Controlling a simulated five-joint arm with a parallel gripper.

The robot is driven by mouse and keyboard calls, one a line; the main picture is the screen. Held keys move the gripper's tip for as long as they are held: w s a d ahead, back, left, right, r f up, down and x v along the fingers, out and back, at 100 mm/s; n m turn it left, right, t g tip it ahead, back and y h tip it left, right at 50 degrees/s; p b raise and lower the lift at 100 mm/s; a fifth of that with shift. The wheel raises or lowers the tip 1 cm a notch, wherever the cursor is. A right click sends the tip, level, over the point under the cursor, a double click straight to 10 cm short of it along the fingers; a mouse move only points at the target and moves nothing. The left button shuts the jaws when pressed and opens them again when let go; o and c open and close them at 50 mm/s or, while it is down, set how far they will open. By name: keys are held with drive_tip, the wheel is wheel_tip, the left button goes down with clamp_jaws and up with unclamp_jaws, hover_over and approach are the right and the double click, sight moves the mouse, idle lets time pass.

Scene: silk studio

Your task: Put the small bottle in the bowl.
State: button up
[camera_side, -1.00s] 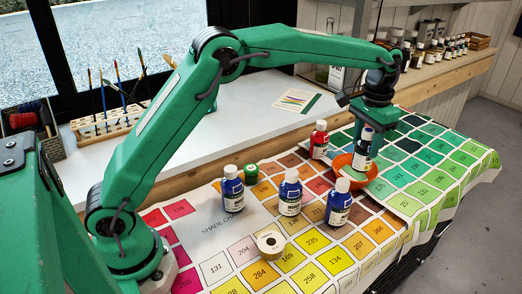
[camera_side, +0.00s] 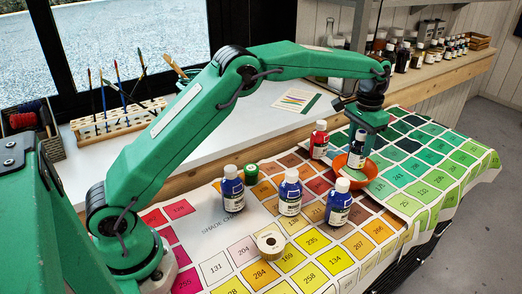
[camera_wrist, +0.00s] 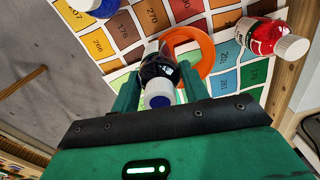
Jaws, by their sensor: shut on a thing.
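My gripper (camera_side: 360,137) is shut on a small dark blue bottle (camera_side: 356,157) with a white label, held roughly upright. The orange bowl (camera_side: 342,167) is directly below and around it in the side view; the bottle's lower end overlaps the bowl's inside. In the wrist view the two fingers flank the bottle (camera_wrist: 158,72), its cap towards the camera, and the bowl (camera_wrist: 208,52) shows beyond it, partly hidden by bottle and fingers. Whether the bottle touches the bowl's bottom is hard to tell.
Blue bottles with white caps (camera_side: 232,188) (camera_side: 290,193) (camera_side: 338,203) stand on the shade card. A green-lidded jar (camera_side: 251,174) and a tape roll (camera_side: 270,241) are further left. The green squares on the right are clear.

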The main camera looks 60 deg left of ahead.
sight(355, 140)
drive_tip(key=w+a+f, duration=0.2)
drive_tip(key=a, duration=0.1)
drive_tip(key=shift+w, duration=0.1)
drive_tip(key=shift+f, duration=0.1)
drive_tip(key=shift+f, duration=0.1)
drive_tip(key=shift+f, duration=1.9)
drive_tip(key=shift+f, duration=0.6)
drive_tip(key=o, duration=1)
drive_tip(key=shift+o, duration=0.2)
drive_tip(key=shift+r, duration=0.1)
